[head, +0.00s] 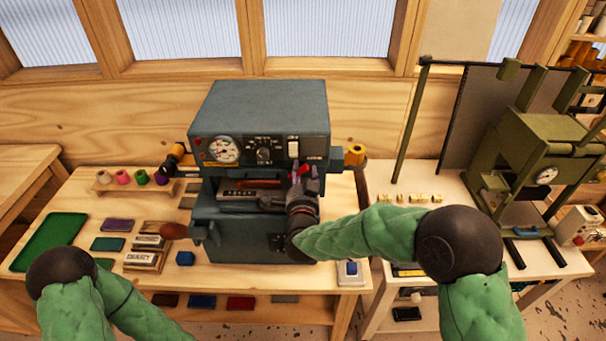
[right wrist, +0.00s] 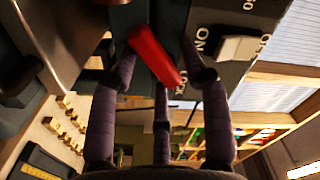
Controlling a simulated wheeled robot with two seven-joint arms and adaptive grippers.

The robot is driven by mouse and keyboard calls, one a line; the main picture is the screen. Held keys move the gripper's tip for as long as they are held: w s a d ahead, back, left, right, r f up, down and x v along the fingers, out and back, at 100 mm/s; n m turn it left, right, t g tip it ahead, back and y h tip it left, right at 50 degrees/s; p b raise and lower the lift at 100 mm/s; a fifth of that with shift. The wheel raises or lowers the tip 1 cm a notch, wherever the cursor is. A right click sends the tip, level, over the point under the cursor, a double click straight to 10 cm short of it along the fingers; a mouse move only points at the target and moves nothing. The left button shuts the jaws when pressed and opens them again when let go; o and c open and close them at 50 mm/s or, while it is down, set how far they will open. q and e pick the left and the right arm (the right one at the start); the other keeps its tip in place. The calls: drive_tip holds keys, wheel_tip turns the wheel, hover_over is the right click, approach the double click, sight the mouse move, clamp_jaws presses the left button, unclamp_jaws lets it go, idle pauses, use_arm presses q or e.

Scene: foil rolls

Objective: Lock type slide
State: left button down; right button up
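The dark blue-grey stamping press (head: 262,106) stands on the wooden bench, with a gauge, a knob and a switch on its front panel. Its type slide area (head: 238,195) shows in the opening below the panel, partly hidden by my right gripper. A red lever (right wrist: 155,56) sits beside a LOCK label in the right wrist view. My right gripper (head: 304,172) is at the right of the press front. In the right wrist view its fingers (right wrist: 162,60) are spread on both sides of the red lever; I cannot tell whether they touch it. My left gripper is out of view.
A green tray (head: 50,240), coloured foil rolls (head: 122,178) and type blocks (head: 143,259) lie left of the press. An olive machine (head: 520,165) stands on the right table.

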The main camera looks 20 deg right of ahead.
clamp_jaws()
drive_tip(key=shift+n+b, duration=0.4)
drive_tip(key=shift+n, duration=0.5)
drive_tip(key=shift+o, duration=1.7)
unclamp_jaws()
drive_tip(key=v, duration=1.2)
